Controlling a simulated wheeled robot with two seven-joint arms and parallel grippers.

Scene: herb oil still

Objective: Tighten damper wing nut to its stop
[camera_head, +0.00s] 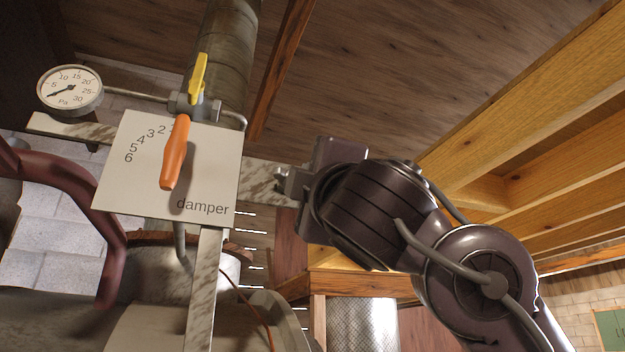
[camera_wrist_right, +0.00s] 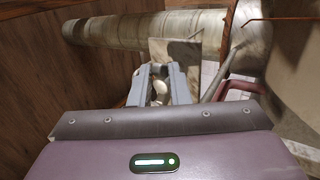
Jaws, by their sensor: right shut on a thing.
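The damper plate (camera_head: 165,190) is a pale square marked with numbers and the word "damper". An orange lever (camera_head: 174,152) hangs nearly upright across its front, its top near the low numbers. My right gripper (camera_head: 281,184) reaches in from the right, its tips beside the mottled bar to the right of the plate. In the right wrist view its two grey fingers (camera_wrist_right: 161,82) are closed around a small pale rounded piece (camera_wrist_right: 160,91), which looks like the wing nut. Its wings and thread are mostly hidden by the fingers. My left gripper is out of view.
A round gauge (camera_head: 69,89) and a yellow valve handle (camera_head: 198,77) sit above the plate. A dark red pipe (camera_head: 75,178) curves at the left. A wooden shelf frame (camera_head: 510,130) stands at the right, close to my right arm. The flue pipe (camera_head: 225,40) rises behind.

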